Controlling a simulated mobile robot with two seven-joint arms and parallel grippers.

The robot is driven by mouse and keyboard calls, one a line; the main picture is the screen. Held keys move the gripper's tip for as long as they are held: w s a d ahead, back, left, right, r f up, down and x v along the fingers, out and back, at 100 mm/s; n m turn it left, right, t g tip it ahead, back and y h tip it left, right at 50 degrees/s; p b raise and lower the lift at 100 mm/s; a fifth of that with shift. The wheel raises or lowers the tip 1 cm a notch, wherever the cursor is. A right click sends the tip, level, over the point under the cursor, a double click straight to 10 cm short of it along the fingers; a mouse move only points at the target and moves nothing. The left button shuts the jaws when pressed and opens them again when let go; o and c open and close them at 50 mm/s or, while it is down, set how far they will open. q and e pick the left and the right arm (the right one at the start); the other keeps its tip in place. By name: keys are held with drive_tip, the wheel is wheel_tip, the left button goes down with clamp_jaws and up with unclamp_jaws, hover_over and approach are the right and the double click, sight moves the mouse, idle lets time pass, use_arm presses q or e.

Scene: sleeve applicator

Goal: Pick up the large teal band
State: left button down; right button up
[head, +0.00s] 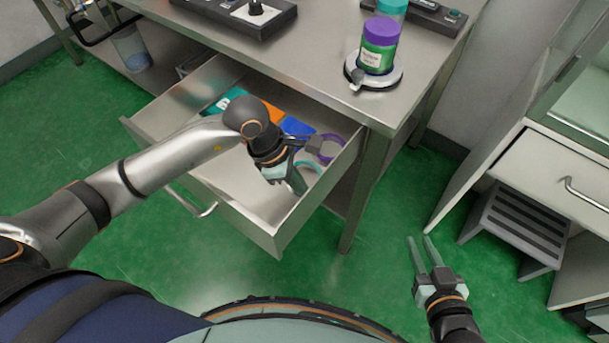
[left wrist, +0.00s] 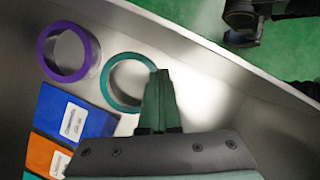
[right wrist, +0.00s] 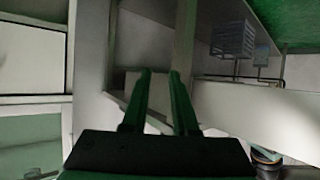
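The large teal band (left wrist: 107,90) is a ring in the open drawer, beside a purple band (left wrist: 47,65). In the head view the teal band (head: 314,164) shows only partly behind my left gripper (head: 299,184). That gripper reaches down into the drawer near its front right corner. In the left wrist view its fingers (left wrist: 161,75) are close together at the teal band's right side, with the band's wall at the tips; they look shut on it. I cannot tell whether the band is clear of the drawer floor. My right gripper (head: 420,240) is open and empty over the green floor.
The drawer (head: 235,205) also holds blue (head: 297,127), orange (head: 272,112) and teal packs. Its walls stand close around my left gripper. A purple-lidded jar (head: 378,45) sits on a round stand on the steel table. A step stool (head: 520,225) and white cabinet stand at right.

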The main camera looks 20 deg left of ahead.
use_arm(q)
drive_tip(key=shift+r, duration=0.1)
idle(0.7)
